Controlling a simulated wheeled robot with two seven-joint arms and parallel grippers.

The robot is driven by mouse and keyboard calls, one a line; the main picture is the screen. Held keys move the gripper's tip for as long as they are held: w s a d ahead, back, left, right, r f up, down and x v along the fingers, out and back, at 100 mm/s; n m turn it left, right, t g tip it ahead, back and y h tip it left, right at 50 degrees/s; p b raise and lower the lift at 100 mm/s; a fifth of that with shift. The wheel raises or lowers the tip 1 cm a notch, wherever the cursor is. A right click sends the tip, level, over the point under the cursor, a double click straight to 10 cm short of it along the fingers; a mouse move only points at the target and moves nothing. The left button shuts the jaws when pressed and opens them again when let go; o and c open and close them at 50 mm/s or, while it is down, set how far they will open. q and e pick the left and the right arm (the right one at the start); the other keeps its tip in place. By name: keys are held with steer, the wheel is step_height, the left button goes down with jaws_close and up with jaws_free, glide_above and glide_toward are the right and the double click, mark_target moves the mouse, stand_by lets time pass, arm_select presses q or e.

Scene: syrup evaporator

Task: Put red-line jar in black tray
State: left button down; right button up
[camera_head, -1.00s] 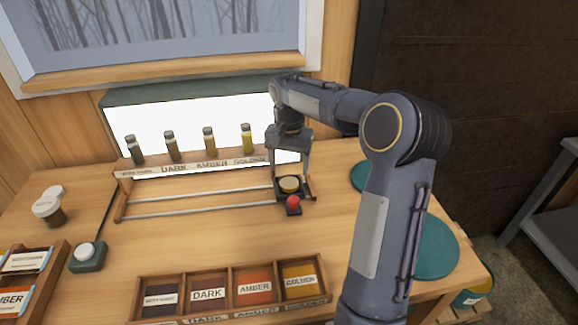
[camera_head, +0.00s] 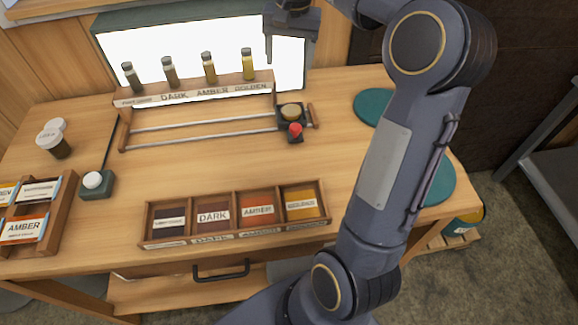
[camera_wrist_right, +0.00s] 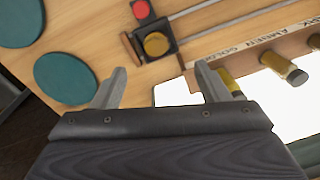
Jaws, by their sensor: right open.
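A small jar with a tan-gold lid (camera_head: 291,110) sits in the black tray (camera_head: 283,125), a square holder at the right end of two metal rails. A red knob (camera_head: 295,129) is at the tray's front. The lid (camera_wrist_right: 157,44) and tray (camera_wrist_right: 169,32) also show in the right wrist view. A red line on this jar cannot be made out. My right gripper (camera_head: 288,52) is raised above and behind the tray, open and empty; its spread fingers (camera_wrist_right: 160,78) show in the wrist view. My left gripper is out of view.
Several sample vials stand on the labelled rack (camera_head: 190,94) before a bright panel. A four-part labelled box (camera_head: 236,238) is at the front. White-lidded jars (camera_head: 55,142) and a white-button box (camera_head: 96,184) are left. Green discs (camera_head: 374,106) are right. The middle table is clear.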

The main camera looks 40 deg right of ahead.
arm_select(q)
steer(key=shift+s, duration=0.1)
arm_select(e)
steer(key=s+a+f+n+t+y, duration=0.1)
steer(key=s+a+f+n+t, duration=0.1)
steer(key=s+a+f, duration=0.3)
steer(key=s+a+f+n+t+y, duration=0.2)
steer(key=s+a+f+n, duration=0.3)
steer(key=s+a, duration=0.8)
steer(key=s+t, duration=0.1)
steer(key=s, duration=0.3)
steer(key=shift+s+n+y, duration=0.3)
steer(key=shift+s, duration=0.1)
steer(key=shift+f, duration=0.1)
